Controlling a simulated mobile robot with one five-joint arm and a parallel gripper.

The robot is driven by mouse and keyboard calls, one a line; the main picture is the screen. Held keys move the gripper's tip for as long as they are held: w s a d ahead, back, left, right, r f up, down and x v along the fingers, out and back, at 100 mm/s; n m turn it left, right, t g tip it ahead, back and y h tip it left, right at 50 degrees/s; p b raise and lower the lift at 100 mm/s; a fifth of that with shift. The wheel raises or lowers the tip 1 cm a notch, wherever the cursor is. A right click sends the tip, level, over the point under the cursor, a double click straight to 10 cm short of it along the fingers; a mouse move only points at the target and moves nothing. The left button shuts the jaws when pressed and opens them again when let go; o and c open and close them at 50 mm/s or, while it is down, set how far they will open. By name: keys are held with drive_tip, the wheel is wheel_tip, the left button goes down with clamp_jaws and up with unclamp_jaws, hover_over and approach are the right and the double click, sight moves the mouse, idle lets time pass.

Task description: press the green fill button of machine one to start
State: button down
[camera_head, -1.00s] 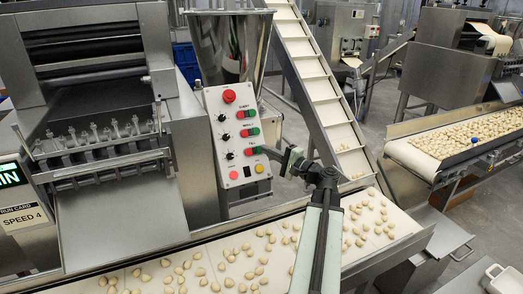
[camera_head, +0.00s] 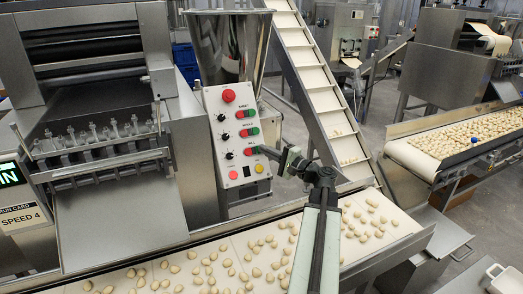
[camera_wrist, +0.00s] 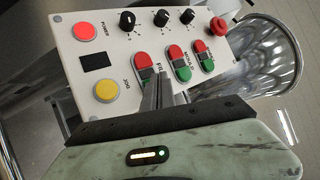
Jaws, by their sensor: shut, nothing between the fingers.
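The white control panel (camera_head: 236,135) has three red-and-green button pairs marked SHEET, MOULD and FILL. The FILL pair's green button (camera_head: 257,149) is the lowest in the head view. My gripper (camera_head: 265,150) is shut and empty, its tips at the right side of that button. In the wrist view the shut fingers (camera_wrist: 157,84) cover most of the FILL green button. The FILL red button (camera_wrist: 142,61) shows beside them. I cannot tell whether the tips touch the button.
The MOULD (camera_wrist: 183,74) and SHEET (camera_wrist: 208,68) green buttons lie close to the fingers. A yellow JOG button (camera_wrist: 105,90) and red POWER button (camera_wrist: 86,32) are left of them. A red mushroom-shaped button (camera_wrist: 219,26) sticks out. A belt (camera_head: 215,250) with pasta runs below.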

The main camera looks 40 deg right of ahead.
drive_tip(key=shift+w+d+f, duration=0.1)
drive_tip(key=shift+w+f, duration=0.05)
drive_tip(key=shift+w, duration=0.1)
idle(0.6)
drive_tip(key=shift+s+a+r+p, duration=0.3)
drive_tip(key=shift+s+r, duration=0.1)
drive_tip(key=shift+s, duration=0.25)
drive_tip(key=s+r+p, duration=0.1)
drive_tip(key=s+a, duration=0.1)
drive_tip(key=s+r+p, duration=0.1)
drive_tip(key=s, duration=0.1)
drive_tip(key=shift+a+r+p, duration=0.25)
drive_tip(key=shift+r+p, duration=0.1)
drive_tip(key=shift+w, duration=0.1)
idle(0.4)
